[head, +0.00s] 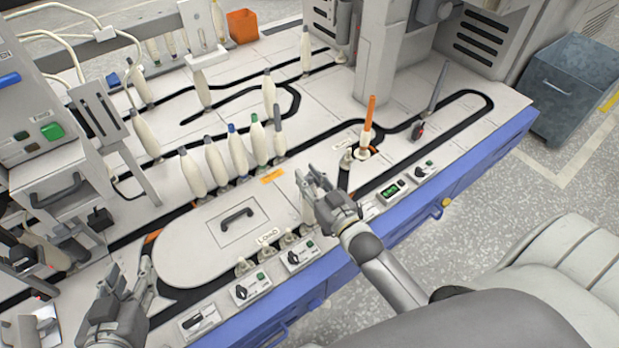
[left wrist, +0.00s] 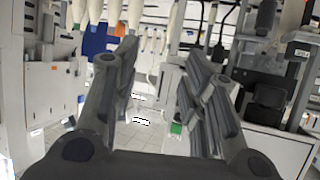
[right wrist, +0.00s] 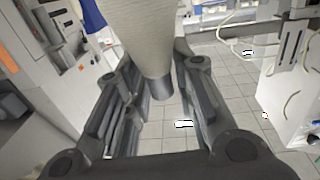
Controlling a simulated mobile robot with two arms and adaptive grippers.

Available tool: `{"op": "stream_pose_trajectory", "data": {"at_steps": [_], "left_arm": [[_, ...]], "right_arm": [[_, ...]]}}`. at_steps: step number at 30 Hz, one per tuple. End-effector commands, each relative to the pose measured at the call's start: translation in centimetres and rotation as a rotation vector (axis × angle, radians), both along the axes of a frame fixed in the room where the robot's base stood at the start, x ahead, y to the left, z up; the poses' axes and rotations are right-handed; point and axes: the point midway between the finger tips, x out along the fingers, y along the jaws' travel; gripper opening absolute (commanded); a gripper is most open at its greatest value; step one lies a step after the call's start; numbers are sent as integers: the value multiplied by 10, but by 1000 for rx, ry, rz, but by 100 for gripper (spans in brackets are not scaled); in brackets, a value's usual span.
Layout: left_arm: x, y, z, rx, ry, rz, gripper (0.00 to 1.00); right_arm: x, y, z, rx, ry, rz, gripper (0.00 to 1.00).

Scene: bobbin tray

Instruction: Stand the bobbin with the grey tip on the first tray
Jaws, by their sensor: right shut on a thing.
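My right gripper (head: 318,188) is shut on a pale bobbin. The bobbin (right wrist: 140,38) shows between its fingers in the right wrist view, with a dark grey tip (right wrist: 160,88). In the head view the fingers hide most of the held bobbin. It is beside the light plate, right of the LOAD label (head: 268,237). Small pale pegged trays (head: 241,265) stand in a row by that label, left of the right gripper; I cannot tell which is the first. My left gripper (head: 128,280) is open and empty at lower left; its spread fingers show in the left wrist view (left wrist: 150,85).
Several upright bobbins (head: 192,175) stand along the black track behind the plate, some with blue or green tips. An orange-topped spindle (head: 369,118) and a tall grey tube (head: 438,85) stand at right. Control boxes (head: 300,257) line the front edge. The plate has a raised handle (head: 237,217).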

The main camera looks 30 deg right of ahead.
Motion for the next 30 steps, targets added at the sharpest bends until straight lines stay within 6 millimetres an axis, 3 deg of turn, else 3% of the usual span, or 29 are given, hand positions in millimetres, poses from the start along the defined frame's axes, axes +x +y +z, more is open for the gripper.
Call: {"op": "stream_pose_trajectory", "data": {"at_steps": [6,7,9,20,30], "left_arm": [[3,-1,3,-5,-20,-2,40],[3,-2,5,-6,-25,-2,40],[4,-2,6,-7,-29,-2,40],[3,-2,4,-5,-16,-2,40],[-16,7,-20,28,128,9,40]], "right_arm": [[0,0,-1,0,-2,0,0],[0,0,-1,0,-2,0,27],[0,0,-1,0,-1,0,34],[-2,0,-2,0,2,0,34],[-14,-1,-1,0,1,0,34]]}}
